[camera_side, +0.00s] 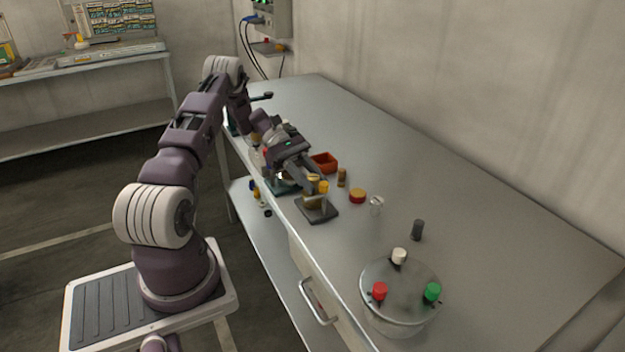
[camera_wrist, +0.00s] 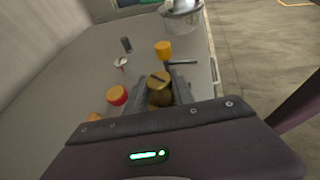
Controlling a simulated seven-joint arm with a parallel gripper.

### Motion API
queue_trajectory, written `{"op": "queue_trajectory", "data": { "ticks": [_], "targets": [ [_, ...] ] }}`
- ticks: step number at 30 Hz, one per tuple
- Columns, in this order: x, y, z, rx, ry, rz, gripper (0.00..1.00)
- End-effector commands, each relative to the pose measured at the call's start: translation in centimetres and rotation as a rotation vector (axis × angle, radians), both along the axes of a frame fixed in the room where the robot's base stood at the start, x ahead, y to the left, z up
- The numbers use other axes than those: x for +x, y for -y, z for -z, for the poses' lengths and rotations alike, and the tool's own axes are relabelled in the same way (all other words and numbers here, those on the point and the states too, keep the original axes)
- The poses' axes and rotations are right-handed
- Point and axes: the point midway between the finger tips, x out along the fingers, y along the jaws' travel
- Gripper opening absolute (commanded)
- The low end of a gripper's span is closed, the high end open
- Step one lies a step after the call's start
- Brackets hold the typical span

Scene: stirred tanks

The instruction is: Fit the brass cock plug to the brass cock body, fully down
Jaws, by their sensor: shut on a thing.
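My gripper (camera_wrist: 160,96) is shut on the brass cock plug (camera_wrist: 160,88), whose round brass top with a dark line across it shows between the fingers in the wrist view. In the side view the plug (camera_side: 313,177) is a small brass piece at the fingertips. The brass cock body (camera_side: 312,202) sits on a dark grey base plate (camera_side: 326,212) near the bench's front edge, just below the gripper. The plug appears above the body. The side view is too small to tell whether they touch, and the fingers and plug hide the body's opening in the wrist view.
A yellow piece (camera_side: 324,187) shows beside the gripper. An orange-red bin (camera_side: 323,162), a brown bottle (camera_side: 342,177), a red-and-yellow lid (camera_side: 357,195), a clear glass (camera_side: 376,205) and a dark cylinder (camera_side: 417,229) stand nearby. A round tank (camera_side: 386,318) with coloured caps is in front. The bench's wall side is clear.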

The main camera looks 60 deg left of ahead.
Motion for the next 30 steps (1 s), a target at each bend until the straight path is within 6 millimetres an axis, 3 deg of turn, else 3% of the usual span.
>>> {"op": "queue_trajectory", "data": {
  "ticks": [29, 30],
  "targets": [
    [0.0, 0.0, 1.2, 0.000, 0.000, 0.000, 0.00],
    [0.0, 0.0, 1.2, 0.000, 0.000, 0.000, 0.35]
  ]
}}
